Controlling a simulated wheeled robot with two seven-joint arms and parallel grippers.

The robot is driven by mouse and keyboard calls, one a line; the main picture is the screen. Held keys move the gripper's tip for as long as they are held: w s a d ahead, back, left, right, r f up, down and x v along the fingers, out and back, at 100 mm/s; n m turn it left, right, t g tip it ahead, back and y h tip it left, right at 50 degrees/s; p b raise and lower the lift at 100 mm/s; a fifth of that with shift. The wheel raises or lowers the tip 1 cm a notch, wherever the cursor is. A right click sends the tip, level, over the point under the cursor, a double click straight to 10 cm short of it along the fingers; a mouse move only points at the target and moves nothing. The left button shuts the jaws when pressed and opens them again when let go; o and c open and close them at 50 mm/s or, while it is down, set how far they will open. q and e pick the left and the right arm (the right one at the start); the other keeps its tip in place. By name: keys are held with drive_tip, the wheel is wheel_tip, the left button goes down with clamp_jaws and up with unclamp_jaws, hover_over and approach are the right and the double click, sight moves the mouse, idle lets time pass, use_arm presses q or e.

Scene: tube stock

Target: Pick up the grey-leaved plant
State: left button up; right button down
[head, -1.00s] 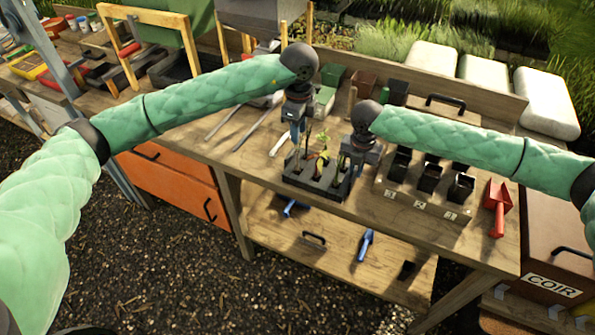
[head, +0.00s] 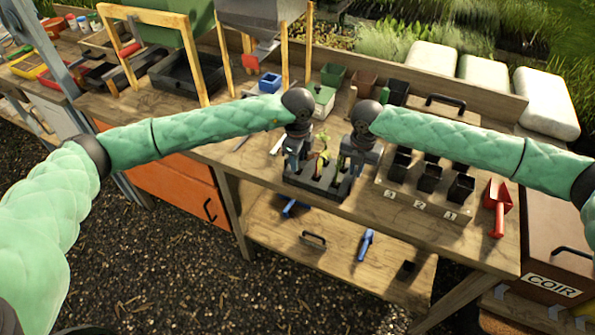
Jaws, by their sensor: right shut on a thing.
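A dark plug tray (head: 313,190) sits at the front edge of the wooden bench. A small yellow-green plant (head: 322,158) stands in its middle. My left gripper (head: 296,168) points down at the left part of the tray, and its fingers are too small and dark to tell whether they are apart. A plant there is mostly hidden by the gripper, so its leaf colour cannot be told. My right gripper (head: 342,172) points down at the tray's right end and appears shut on the tray; the contact is hard to see.
Black square pots stand in a numbered wooden holder (head: 420,205) to the right, with a red scoop (head: 498,207) beyond. Blue tools lie on the lower shelf (head: 330,235).

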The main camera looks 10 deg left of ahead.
use_arm(q)
drive_tip(key=shift+f, duration=0.3)
clamp_jaws()
wheel_tip(320, 180, up, 10)
drive_tip(key=shift+r, duration=0.1)
idle(0.5)
use_arm(e)
drive_tip(key=c, duration=1.5)
unclamp_jaws()
drive_tip(key=shift+o, duration=0.2)
wheel_tip(320, 180, up, 12)
